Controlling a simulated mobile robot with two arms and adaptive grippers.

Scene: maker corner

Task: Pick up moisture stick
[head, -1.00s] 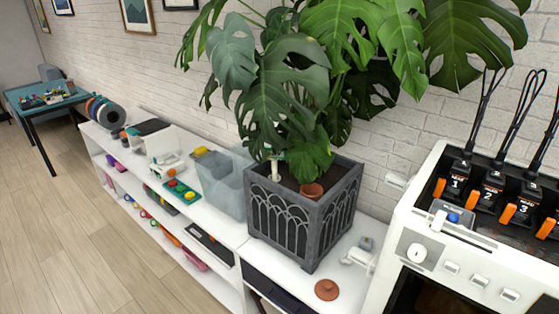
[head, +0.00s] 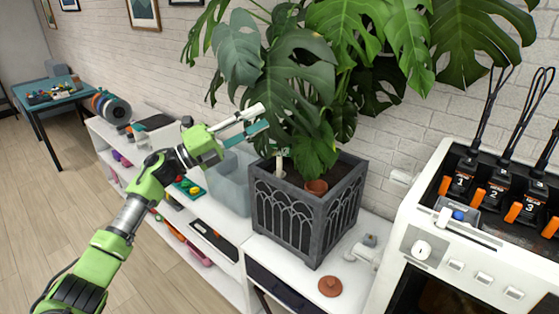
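A pale upright stick (head: 279,164), which looks like the moisture stick, stands in the soil at the left side of the grey planter (head: 290,222). Its top is near the monstera leaves and partly hard to make out. My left gripper (head: 263,117) is open and empty, its two fingers spread apart. In the picture it is above and left of the stick, by the leaves. I cannot tell its exact depth from the stick. My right gripper is not in view.
The large monstera (head: 290,80) overhangs the planter. A small terracotta pot (head: 317,187) sits in the soil. A clear bin (head: 229,185) stands left of the planter. A brown lid (head: 330,287) lies in front on the white shelf. A white oven-like unit (head: 420,225) is at right.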

